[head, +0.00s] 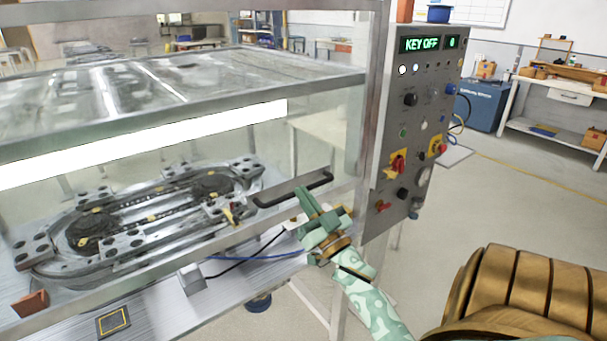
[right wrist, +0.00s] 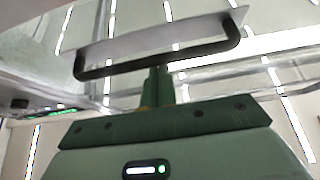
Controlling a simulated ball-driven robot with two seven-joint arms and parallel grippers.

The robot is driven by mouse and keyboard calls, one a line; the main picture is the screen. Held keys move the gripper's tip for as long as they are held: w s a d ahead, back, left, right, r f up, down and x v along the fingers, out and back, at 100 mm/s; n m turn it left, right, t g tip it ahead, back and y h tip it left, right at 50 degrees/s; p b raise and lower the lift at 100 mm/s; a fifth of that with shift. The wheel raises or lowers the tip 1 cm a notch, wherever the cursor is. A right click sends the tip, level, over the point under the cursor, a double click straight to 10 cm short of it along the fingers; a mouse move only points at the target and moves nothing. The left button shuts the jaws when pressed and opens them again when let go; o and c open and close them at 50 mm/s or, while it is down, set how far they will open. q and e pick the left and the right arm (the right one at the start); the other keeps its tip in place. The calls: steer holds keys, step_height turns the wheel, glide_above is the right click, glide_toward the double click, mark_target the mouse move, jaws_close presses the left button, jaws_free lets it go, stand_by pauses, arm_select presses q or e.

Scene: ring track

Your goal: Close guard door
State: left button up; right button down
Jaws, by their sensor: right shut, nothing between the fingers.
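The guard door (head: 150,262) is a clear panel with a metal lower rail, in front of the ring track (head: 150,215). Its black bar handle (head: 292,189) is near the right end of the rail. I cannot tell how far its lower edge is from the frame. My right gripper (head: 308,203), green, is shut and empty, with its fingertips at the handle. In the right wrist view, the shut fingers (right wrist: 158,84) point at the middle of the handle bar (right wrist: 115,69); contact is unclear. My left gripper is out of view.
The control panel (head: 412,125), reading KEY OFF, stands right of the enclosure, close to my right arm. A small grey block (head: 191,279) and cables lie on the table below the rail. A blue box (head: 482,105) stands farther back.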

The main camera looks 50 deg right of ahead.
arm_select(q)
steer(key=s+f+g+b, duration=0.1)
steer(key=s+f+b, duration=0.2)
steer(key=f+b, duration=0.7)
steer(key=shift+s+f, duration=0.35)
arm_select(e)
step_height(320, 180, down, 20)
steer(key=shift+w+r, duration=0.1)
